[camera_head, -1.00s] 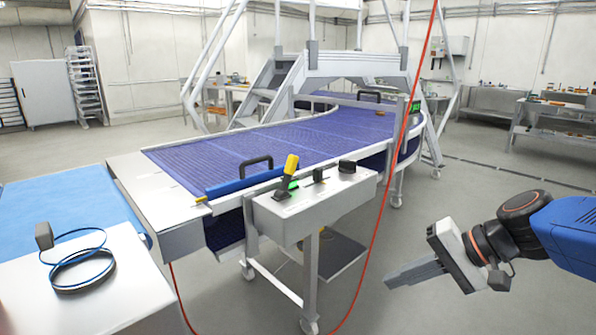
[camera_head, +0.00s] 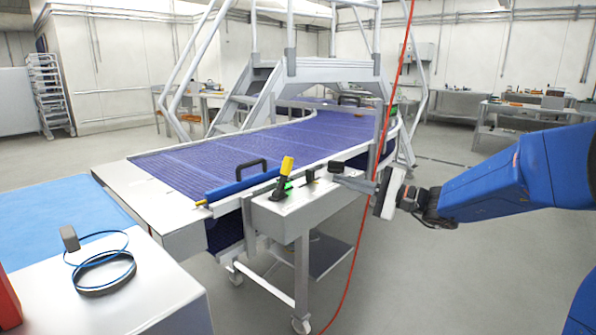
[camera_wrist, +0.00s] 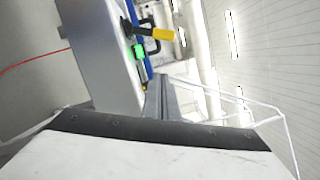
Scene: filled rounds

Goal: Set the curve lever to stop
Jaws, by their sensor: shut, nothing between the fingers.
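The lever (camera_head: 283,179) has a yellow grip on a dark stem and stands tilted on top of a grey control box (camera_head: 292,214) beside the curved conveyor. A green light glows at its base. In the wrist view the yellow lever (camera_wrist: 150,33) and the green patch (camera_wrist: 138,51) show beyond my fingers. My gripper (camera_head: 337,180) is shut and empty, at the right end of the box near its black knob (camera_head: 336,167). It is apart from the lever, to its right. The wrist view shows my closed fingers (camera_wrist: 160,95). I cannot read any stop marking.
A small dark switch (camera_head: 310,175) stands between the lever and the knob. A red cord (camera_head: 384,130) hangs close by my gripper. The blue conveyor (camera_head: 230,150) with a black handle lies behind the box. A white table (camera_head: 150,295) with a cable coil is at front left.

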